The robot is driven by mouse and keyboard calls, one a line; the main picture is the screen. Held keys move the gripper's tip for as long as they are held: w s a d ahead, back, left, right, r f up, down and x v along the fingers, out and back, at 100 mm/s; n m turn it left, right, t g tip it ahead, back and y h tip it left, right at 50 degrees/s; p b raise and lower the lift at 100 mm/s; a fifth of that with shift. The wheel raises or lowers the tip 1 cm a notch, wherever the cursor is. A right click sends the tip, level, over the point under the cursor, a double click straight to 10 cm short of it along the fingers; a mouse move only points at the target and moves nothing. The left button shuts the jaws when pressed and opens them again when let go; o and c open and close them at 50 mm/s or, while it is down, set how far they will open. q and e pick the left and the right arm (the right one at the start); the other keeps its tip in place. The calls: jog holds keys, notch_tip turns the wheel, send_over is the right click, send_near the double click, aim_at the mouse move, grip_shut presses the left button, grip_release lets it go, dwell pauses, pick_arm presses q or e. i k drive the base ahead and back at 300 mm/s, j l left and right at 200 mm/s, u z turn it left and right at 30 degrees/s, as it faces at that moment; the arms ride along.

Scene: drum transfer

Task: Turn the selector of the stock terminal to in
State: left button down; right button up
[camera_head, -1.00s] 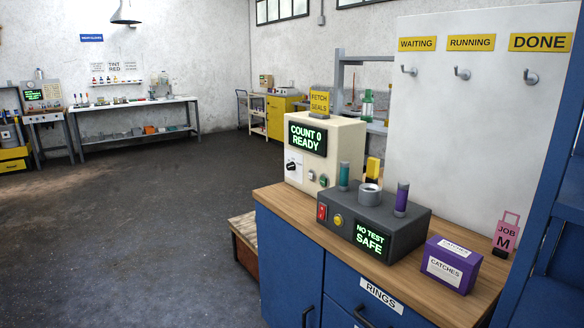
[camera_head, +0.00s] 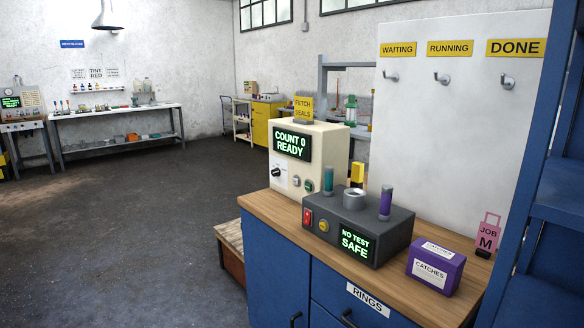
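No label reading stock terminal is legible, so I cannot tell for certain which device it is. A cream box (camera_head: 332,146) on the wooden bench has a green screen (camera_head: 291,144) reading COUNT 0 READY. Its front carries a black rotary knob (camera_head: 277,172) on a white plate; the knob's markings are too small to read. Another device with a green screen (camera_head: 11,102) stands at the far left edge, partly cut off, its text and controls too small to read. Neither of my grippers is in view.
A dark grey tester (camera_head: 376,222) showing NO TEST SAFE stands in front of the cream box. A purple CATCHES box (camera_head: 435,269) and pink JOB M tag (camera_head: 488,235) are at right. A low wooden crate (camera_head: 230,245) stands beside the blue cabinet (camera_head: 277,275). The floor (camera_head: 130,235) at left is open.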

aim_at(276, 173)
jog(key=i+j+z, duration=0.1)
jog(key=i+j, duration=0.25)
jog(key=i+j+z, duration=0.1)
jog(key=i+j, duration=0.2)
jog(key=j, duration=0.2)
jog(key=i+j+z, duration=0.1)
jog(key=i+j, duration=0.2)
jog(key=j, duration=0.15)
jog(key=i+j+z, duration=0.1)
jog(key=i+j, duration=0.2)
jog(key=j, duration=0.2)
